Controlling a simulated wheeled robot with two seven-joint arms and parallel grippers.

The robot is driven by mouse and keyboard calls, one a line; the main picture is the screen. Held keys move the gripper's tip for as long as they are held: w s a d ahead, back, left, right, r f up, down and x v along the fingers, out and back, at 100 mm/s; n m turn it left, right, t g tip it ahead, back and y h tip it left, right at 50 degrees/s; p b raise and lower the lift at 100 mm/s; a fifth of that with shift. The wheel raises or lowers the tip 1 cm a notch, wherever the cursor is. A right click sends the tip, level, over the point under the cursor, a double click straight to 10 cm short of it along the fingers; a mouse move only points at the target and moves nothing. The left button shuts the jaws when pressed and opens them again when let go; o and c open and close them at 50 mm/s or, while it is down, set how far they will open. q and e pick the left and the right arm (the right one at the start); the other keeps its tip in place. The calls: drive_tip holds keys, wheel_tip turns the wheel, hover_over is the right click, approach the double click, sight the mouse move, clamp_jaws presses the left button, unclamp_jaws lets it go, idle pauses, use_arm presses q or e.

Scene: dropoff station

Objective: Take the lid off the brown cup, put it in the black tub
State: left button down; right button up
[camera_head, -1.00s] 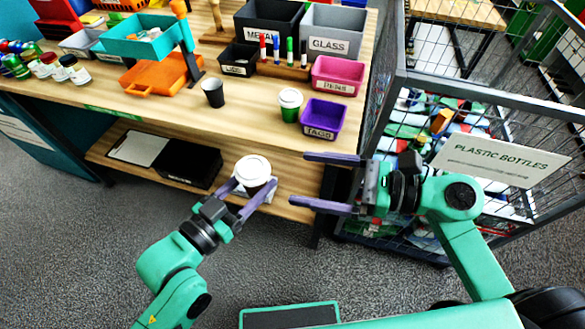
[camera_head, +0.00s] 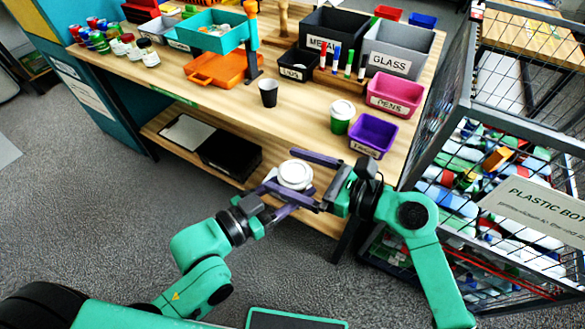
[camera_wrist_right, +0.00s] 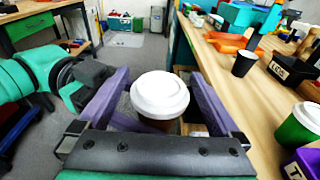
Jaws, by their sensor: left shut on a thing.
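The brown cup (camera_wrist_right: 153,125) is upright in my left gripper (camera_head: 284,192), which is shut on it in front of the table. Its white lid (camera_head: 295,174) is on top; in the head view it hides most of the cup. My right gripper (camera_head: 281,170) is open, with a finger on either side of the lid. In the right wrist view the lid (camera_wrist_right: 160,95) lies between the spread fingers, with a gap at the right finger. The small black tub (camera_head: 297,66), its label seeming to read LIDS, stands on the table.
A larger black bin (camera_head: 335,30) and a grey GLASS bin (camera_head: 398,48) stand behind. A dark cup (camera_head: 268,93), a green cup with white lid (camera_head: 341,118), a pink bin (camera_head: 395,95) and a purple bin (camera_head: 372,135) are nearer. A wire cage (camera_head: 455,110) stands right.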

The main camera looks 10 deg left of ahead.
drive_tip(key=c, duration=1.3)
drive_tip(key=shift+r, duration=0.15)
drive_tip(key=shift+r, duration=0.95)
